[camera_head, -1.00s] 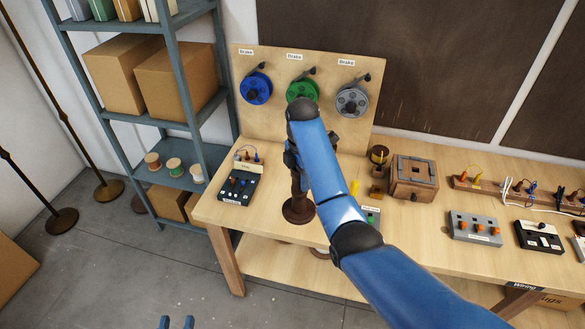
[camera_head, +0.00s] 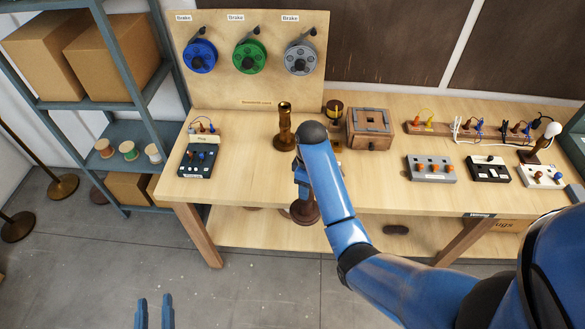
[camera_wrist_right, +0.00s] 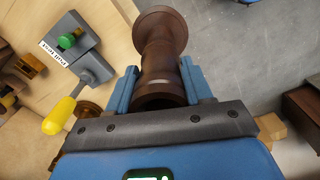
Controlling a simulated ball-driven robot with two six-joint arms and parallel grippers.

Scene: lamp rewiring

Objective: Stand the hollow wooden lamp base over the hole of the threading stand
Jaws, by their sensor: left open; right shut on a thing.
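The dark brown wooden lamp base (camera_head: 305,212) is held by my right gripper (camera_head: 302,178) near the table's front edge. Its round foot points down; my arm hides most of its upper part. In the right wrist view the lamp base (camera_wrist_right: 160,45) sits between both fingers of the right gripper (camera_wrist_right: 160,88), with an open hollow end facing the camera. A wooden box-like stand (camera_head: 367,140) with a dark square opening on top, seemingly the threading stand, is behind and right of the held base. My left gripper (camera_head: 155,312) is open and empty at the bottom, over the floor.
A brass-coloured turned column (camera_head: 284,130) stands left of the box. A dark control box (camera_head: 200,160) is at the table's left end, and a grey one (camera_head: 430,168) at right. The wrist view shows a yellow-handled lever (camera_wrist_right: 60,115) beside the held base.

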